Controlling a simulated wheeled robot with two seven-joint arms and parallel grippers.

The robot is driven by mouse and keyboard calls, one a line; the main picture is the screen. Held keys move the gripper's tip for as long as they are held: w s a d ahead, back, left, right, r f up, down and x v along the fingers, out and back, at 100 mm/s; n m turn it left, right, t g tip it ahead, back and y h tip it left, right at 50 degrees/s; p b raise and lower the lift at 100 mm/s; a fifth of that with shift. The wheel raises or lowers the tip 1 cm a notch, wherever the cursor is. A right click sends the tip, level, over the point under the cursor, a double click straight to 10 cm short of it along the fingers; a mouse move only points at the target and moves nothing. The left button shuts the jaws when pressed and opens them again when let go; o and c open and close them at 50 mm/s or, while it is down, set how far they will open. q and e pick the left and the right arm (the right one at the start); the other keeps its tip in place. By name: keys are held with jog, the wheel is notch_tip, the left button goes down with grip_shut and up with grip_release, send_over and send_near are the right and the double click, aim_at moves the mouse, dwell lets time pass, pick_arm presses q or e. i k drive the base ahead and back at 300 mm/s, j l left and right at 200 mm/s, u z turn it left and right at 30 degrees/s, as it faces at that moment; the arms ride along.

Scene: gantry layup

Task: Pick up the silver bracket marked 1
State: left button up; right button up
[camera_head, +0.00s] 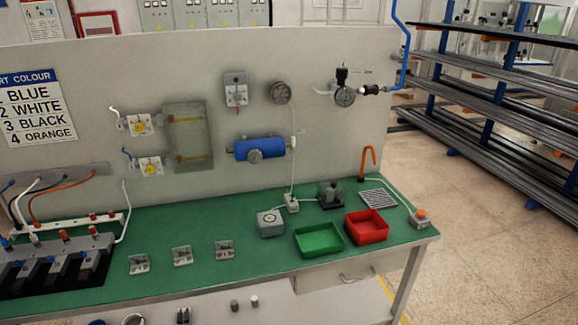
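Three small silver brackets stand in a row on the green bench top: a left bracket (138,264), a middle bracket (182,256) and a right bracket (224,250). They are apart from each other. Their marks are too small to read, so I cannot tell which one is marked 1. Neither of my grippers shows in the head view.
A green tray (319,240) and a red tray (367,228) sit right of the brackets, near a grey box with a dial (270,223). A dark fixture (55,265) with cables stands at left. A panel (320,120) rises behind. Bench surface around the brackets is clear.

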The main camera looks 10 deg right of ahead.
aim_at(225, 250)
jog(key=i+l+u, duration=0.1)
jog(key=l, duration=0.2)
jog(key=i+l+u, duration=0.15)
jog(key=l, duration=0.15)
jog(key=i+l+u, duration=0.1)
jog(key=l, duration=0.2)
jog(key=i+l+u, duration=0.15)
jog(key=l, duration=0.2)
